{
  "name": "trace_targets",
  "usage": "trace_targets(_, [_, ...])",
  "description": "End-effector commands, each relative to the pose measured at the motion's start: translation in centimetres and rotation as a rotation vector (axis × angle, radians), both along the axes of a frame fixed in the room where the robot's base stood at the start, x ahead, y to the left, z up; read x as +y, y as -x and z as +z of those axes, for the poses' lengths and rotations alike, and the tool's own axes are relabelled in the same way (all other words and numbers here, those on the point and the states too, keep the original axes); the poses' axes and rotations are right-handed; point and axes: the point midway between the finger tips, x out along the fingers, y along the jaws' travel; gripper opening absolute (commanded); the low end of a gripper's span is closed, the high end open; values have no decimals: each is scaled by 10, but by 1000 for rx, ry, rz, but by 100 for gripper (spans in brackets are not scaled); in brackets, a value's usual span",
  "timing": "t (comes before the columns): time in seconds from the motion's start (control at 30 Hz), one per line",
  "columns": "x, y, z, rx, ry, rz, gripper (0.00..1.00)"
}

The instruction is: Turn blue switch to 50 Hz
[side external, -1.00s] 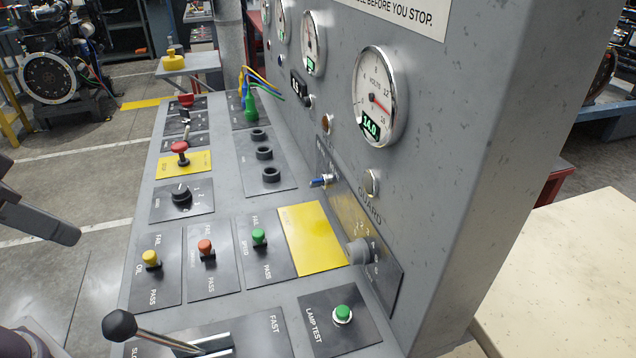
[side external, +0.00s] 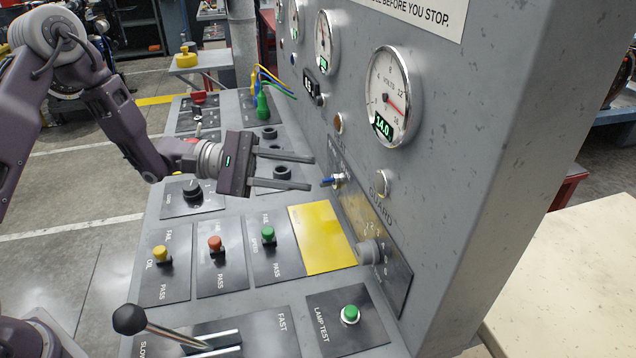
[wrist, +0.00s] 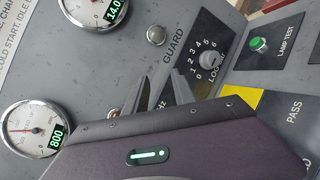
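The blue switch (side external: 331,181) is a small toggle with a blue-tipped lever and metal base on the upright panel, below the volts gauge. Its lever sticks out to the left in the side external view. My gripper (side external: 312,174) is open and empty, its two fingers pointing at the panel just left of the blue tip. In the wrist view my gripper (wrist: 160,84) shows its spread fingers in front of a plate lettered "Hz". The blue lever is hidden there, and its set position cannot be read.
A grey rotary knob (side external: 368,252) and a round button (side external: 381,184) sit near the switch. The volts gauge (side external: 393,97) is above. Below my gripper are a black knob (side external: 192,190), coloured push buttons and a yellow plate (side external: 322,238). A black-knobbed lever (side external: 130,319) stands at the front.

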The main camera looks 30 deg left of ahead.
Motion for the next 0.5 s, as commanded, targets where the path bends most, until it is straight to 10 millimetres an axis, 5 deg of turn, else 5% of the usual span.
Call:
trace_targets(0.1, [42, -44, -63, 100, 121, 261, 31])
trace_targets(0.2, [65, -59, -95, 140, 155, 390, 31])
trace_targets(0.3, [69, -66, -107, 155, 162, 433, 31])
trace_targets(0.5, [41, -93, -106, 153, 161, 432, 31])
